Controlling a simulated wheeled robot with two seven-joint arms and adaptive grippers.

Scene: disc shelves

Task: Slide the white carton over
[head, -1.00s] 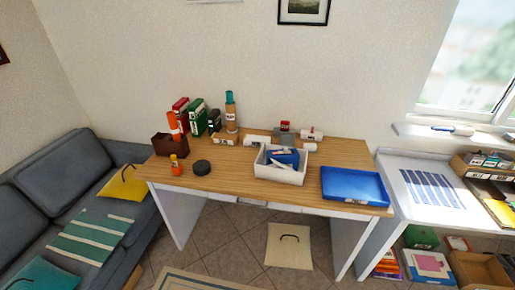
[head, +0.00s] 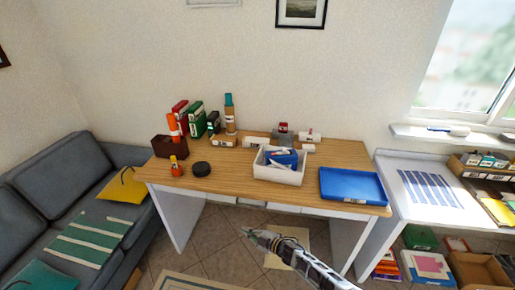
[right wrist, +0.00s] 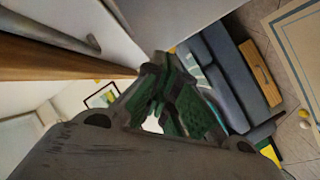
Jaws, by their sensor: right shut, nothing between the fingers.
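Several small white items lie at the back of the wooden desk (head: 235,184); I cannot tell for sure which is the white carton. One is a flat white box (head: 256,141) behind the white bin; another is a white box with a dark label (head: 311,136) at the back right. A small white block (head: 309,148) lies in front of that one. My right gripper (head: 250,234) is shut and empty, in front of the desk and below its top, apart from these items. It also shows in the right wrist view (right wrist: 155,75). My left gripper is out of view.
A white bin (head: 278,175) with blue and white contents stands mid-desk, in front of the white items. A blue tray (head: 352,198) is at right. Binders (head: 196,122), a dark puck (head: 201,168) and an orange bottle (head: 176,167) are at left. The front middle is clear.

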